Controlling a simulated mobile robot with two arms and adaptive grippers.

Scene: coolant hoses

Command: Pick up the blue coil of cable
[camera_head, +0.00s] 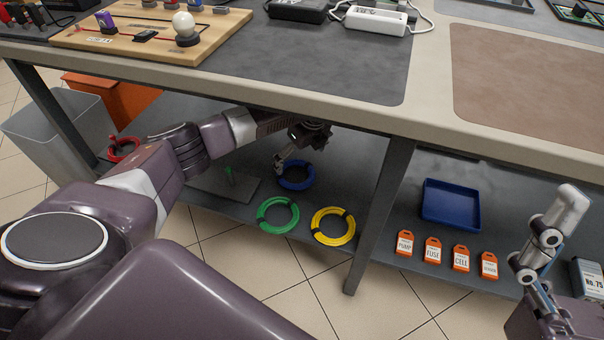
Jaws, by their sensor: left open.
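The blue coil of cable (298,187) lies on the lower shelf (225,205) under the workbench, behind the green and yellow coils. My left arm reaches in under the bench top from the left. My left gripper (289,160) is open just above the far left side of the blue coil, with its fingers pointing down. Whether a fingertip touches the coil I cannot tell. My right gripper (553,235) is at the far right edge, away from the coils; its jaw opening is not clear.
A green coil (265,220) and a yellow coil (333,241) lie near the shelf's front edge. A red coil (123,157) is at the left. A bench leg (380,205) stands right of the coils. A blue tray (450,203) and several orange tags (433,250) lie beyond it.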

